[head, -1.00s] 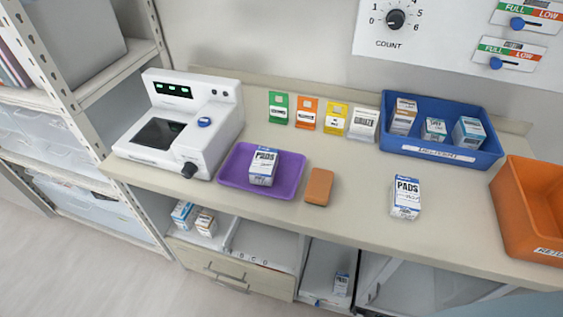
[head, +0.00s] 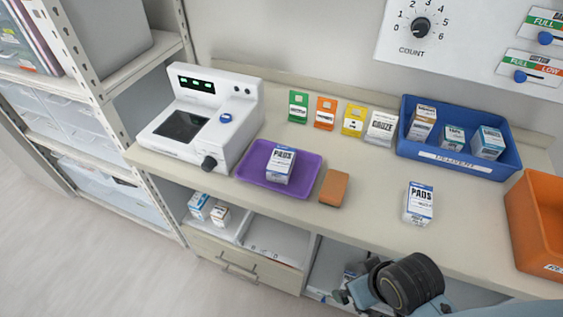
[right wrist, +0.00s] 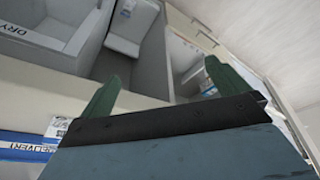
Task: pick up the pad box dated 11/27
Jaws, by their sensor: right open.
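One white-and-blue pad box (head: 281,165) stands in the purple tray (head: 247,176). Another pad box (head: 419,203) stands on the open counter to the right. The dates on the boxes are too small to read. My right gripper (right wrist: 164,88) is open, its two green fingers apart with nothing between them. In the head view it is low in front of the counter, by the under-counter shelf. My left gripper is out of view.
A blue bin (head: 508,166) with several boxes and an orange bin (head: 538,220) stand at the right. A white machine (head: 201,118) is at the left, and an orange block (head: 334,188) lies beside the tray. The counter's front edge is near my right arm.

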